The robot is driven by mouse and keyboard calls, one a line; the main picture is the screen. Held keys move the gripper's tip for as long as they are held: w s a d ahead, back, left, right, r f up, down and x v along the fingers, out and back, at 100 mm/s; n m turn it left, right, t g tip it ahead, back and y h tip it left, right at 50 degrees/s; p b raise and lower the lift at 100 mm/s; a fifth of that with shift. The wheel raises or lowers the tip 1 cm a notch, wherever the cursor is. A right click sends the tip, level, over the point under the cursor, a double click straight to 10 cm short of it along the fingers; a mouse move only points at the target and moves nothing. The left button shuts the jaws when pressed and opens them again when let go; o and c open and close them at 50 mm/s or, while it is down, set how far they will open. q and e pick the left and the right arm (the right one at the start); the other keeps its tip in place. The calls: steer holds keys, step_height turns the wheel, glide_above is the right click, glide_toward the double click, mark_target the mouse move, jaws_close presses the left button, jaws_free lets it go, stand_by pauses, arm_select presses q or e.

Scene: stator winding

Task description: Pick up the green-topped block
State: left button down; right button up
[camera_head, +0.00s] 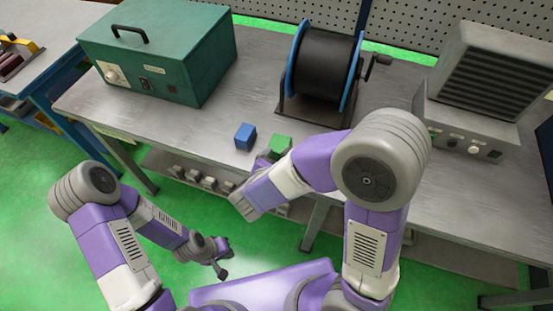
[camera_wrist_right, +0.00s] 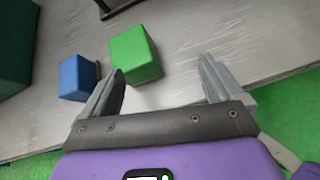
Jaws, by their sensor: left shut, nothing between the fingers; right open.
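The green-topped block (camera_head: 281,143) sits on the grey workbench near its front edge, just right of a blue block (camera_head: 245,136). In the right wrist view the green block (camera_wrist_right: 136,54) lies ahead of my right gripper (camera_wrist_right: 163,66), nearer the left finger, whose tip overlaps its lower left corner. My right gripper is open with nothing held; whether that finger touches the block I cannot tell. In the head view its fingers are mostly hidden by my right arm. My left gripper (camera_head: 219,265) is shut and empty, low in front of the bench.
A black spool (camera_head: 326,65) with blue flanges stands behind the blocks. A green box (camera_head: 160,55) is at the back left and a grey vented device (camera_head: 465,135) at the right. The bench top (camera_head: 215,130) left of the blue block is clear.

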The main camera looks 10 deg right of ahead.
mark_target(279, 145)
steer(key=w+a+n+t+b, duration=0.1)
steer(key=a+n+t+b, duration=0.1)
steer(key=shift+w+a+n, duration=0.15)
steer(key=shift+w+n, duration=0.2)
steer(key=shift+n, duration=0.05)
steer(key=shift+w, duration=0.2)
steer(key=x, duration=0.2)
steer(key=b+x, duration=0.1)
steer(key=x, duration=0.1)
steer(key=r+b+x, duration=0.1)
steer(key=x, duration=0.2)
steer(key=shift+w+f, duration=0.1)
steer(key=shift+w, duration=0.2)
arm_select(q)
step_height(279, 145, down, 6)
steer(key=shift+a+r, duration=0.15)
arm_select(e)
steer(key=shift+t, duration=0.3)
steer(key=c, duration=1.3)
